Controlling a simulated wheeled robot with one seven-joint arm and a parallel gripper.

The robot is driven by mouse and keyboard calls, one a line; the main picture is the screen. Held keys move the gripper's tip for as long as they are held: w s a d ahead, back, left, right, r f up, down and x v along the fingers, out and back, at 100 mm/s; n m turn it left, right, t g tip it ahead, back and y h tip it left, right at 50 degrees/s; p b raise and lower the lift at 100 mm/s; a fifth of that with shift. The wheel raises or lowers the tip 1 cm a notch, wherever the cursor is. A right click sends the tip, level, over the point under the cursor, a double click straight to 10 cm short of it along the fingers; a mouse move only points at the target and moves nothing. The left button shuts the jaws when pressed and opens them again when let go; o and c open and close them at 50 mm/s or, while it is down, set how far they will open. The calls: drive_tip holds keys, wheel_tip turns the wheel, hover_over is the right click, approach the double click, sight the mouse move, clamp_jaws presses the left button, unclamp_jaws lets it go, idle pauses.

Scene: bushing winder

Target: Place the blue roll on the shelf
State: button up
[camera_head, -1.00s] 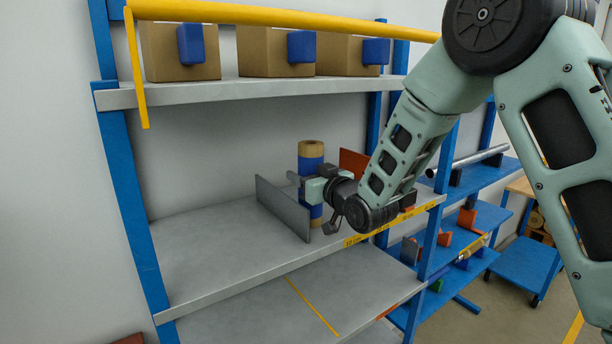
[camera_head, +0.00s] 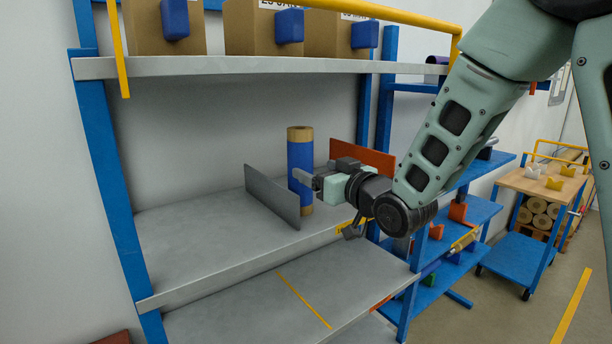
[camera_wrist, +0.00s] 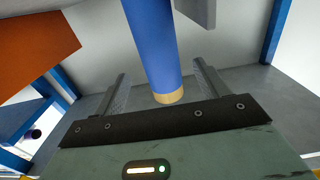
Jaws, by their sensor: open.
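The blue roll (camera_head: 300,162) stands upright on the middle shelf (camera_head: 195,245), between a grey divider plate (camera_head: 272,196) on its left and an orange divider plate (camera_head: 362,158) on its right. Its tan core ends show at top and bottom. My gripper (camera_head: 297,180) is open at the front of the roll. In the wrist view the roll (camera_wrist: 153,45) is seen between and beyond the two spread fingers (camera_wrist: 158,85), with gaps on both sides.
The upper shelf (camera_head: 220,68) carries brown boxes (camera_head: 250,28) with blue bins, above the roll. A blue rack with orange parts (camera_head: 457,212) and a wooden-topped cart (camera_head: 540,185) stand to the right. The left part of the middle shelf is clear.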

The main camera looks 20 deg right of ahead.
drive_tip(key=shift+b+v, duration=0.3)
drive_tip(key=shift+v, duration=1.2)
drive_tip(key=s+a+f+n+g+h, duration=0.1)
drive_tip(key=s+a+f+g, duration=0.7)
drive_tip(key=s+a+f, duration=0.15)
drive_tip(key=s+f+n+g+h, duration=0.1)
drive_tip(key=s+g, duration=0.3)
drive_tip(key=s, duration=0.7)
drive_tip(key=s+f+n+g+h, duration=0.2)
drive_tip(key=s+g, duration=0.3)
drive_tip(key=s, duration=0.6)
drive_tip(key=shift+s+f+h, duration=0.2)
drive_tip(key=shift+f+h, duration=0.3)
drive_tip(key=shift+f, duration=0.1)
drive_tip(key=shift+d, duration=0.15)
